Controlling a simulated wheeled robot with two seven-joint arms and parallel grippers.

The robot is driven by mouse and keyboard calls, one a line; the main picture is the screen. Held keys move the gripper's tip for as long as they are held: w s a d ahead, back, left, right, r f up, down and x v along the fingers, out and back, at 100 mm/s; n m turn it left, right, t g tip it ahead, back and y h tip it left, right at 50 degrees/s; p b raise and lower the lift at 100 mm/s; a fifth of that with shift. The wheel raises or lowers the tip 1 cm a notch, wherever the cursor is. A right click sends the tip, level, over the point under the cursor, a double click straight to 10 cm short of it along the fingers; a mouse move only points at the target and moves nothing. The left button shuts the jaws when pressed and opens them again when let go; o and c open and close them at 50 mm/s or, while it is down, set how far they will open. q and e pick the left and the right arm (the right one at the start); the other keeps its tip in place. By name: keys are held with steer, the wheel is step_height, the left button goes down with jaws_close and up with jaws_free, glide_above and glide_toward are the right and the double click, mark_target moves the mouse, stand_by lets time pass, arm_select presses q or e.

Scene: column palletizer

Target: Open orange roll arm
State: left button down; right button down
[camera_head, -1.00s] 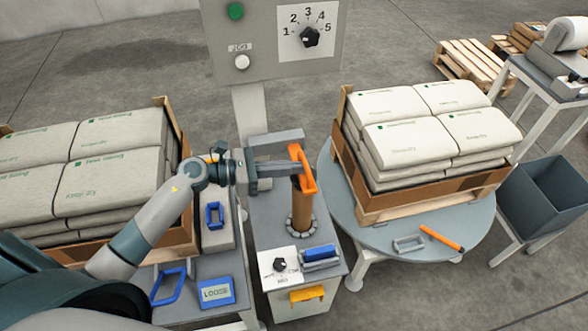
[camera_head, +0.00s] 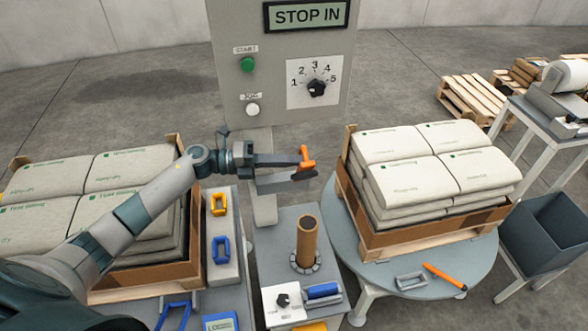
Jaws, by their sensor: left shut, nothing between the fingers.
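The orange roll arm (camera_head: 306,161) shows as an orange end piece at the tips of my left gripper, with a grey bar (camera_head: 287,181) just below the fingers. It stands up and clear of the brown roll (camera_head: 308,240), which is upright on the grey cabinet with its top uncovered. My left gripper (camera_head: 299,160) reaches in from the left with its fingers shut, close against the orange piece. Whether they touch it cannot be told. How the bar joins the machine is hidden. My right gripper is not in view.
A control panel (camera_head: 232,60) with a "STOP IN" display (camera_head: 306,16) stands behind. Stacked sacks (camera_head: 420,165) sit on a round table (camera_head: 348,262) at right; more sacks (camera_head: 130,168) are at left. Blue and yellow clips (camera_head: 221,249) lie on a narrow grey block.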

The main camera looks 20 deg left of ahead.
arm_select(q)
steer(key=shift+w+a+r+n, duration=0.25)
steer(key=shift+w+n, duration=0.25)
steer(key=shift+n, duration=0.4)
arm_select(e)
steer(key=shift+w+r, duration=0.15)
arm_select(q)
steer(key=shift+a+f, duration=0.1)
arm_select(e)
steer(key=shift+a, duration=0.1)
